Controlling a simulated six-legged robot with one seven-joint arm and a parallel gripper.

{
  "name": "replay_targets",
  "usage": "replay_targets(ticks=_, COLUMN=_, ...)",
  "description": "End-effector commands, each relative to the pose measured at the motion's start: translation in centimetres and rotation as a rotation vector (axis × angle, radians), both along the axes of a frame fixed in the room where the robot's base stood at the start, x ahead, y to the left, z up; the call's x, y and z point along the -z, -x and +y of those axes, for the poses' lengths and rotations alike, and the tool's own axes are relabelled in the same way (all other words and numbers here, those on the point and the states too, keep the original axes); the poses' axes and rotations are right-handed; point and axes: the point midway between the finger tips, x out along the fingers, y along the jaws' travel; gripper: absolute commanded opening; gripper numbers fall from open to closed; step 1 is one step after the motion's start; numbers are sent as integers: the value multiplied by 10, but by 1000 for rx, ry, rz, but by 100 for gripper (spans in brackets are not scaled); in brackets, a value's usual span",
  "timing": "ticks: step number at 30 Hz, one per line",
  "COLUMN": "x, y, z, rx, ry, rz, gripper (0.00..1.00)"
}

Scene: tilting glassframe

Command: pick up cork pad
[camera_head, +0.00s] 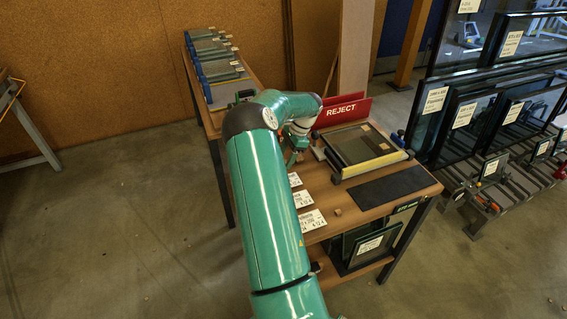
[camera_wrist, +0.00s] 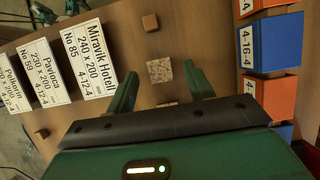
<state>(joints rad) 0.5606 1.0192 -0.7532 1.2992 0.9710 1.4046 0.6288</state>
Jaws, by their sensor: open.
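A square, speckled tan cork pad (camera_wrist: 159,71) lies flat on the brown wooden bench top in the wrist view. My gripper (camera_wrist: 160,78) is open, its two green fingers apart, and the pad appears between the fingertips with a gap on each side. How high the fingers are above the bench I cannot tell. Part of a similar tan piece (camera_wrist: 167,104) shows at the edge of my gripper body, mostly hidden. In the head view my gripper (camera_head: 292,160) is over the bench; the pad there is hidden or too small to make out.
Small brown blocks (camera_wrist: 150,22) (camera_wrist: 41,133) lie nearby. White label cards (camera_wrist: 97,58) are left, orange and blue bins (camera_wrist: 270,42) right. In the head view, a red REJECT board (camera_head: 341,111), a framed tray (camera_head: 372,166) and a dark mat (camera_head: 392,187) occupy the bench's right.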

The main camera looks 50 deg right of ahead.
Motion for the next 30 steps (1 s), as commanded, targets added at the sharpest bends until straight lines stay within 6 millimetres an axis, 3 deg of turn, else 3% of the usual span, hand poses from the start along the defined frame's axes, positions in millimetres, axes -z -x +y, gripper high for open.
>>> replay_targets(ticks=17, x=4, y=0, z=0, rx=0, ry=0, rz=0, gripper=53)
replay_targets(ticks=24, x=4, y=0, z=0, rx=0, ry=0, rz=0, gripper=6)
replay_targets(ticks=30, x=4, y=0, z=0, rx=0, ry=0, rz=0, gripper=3)
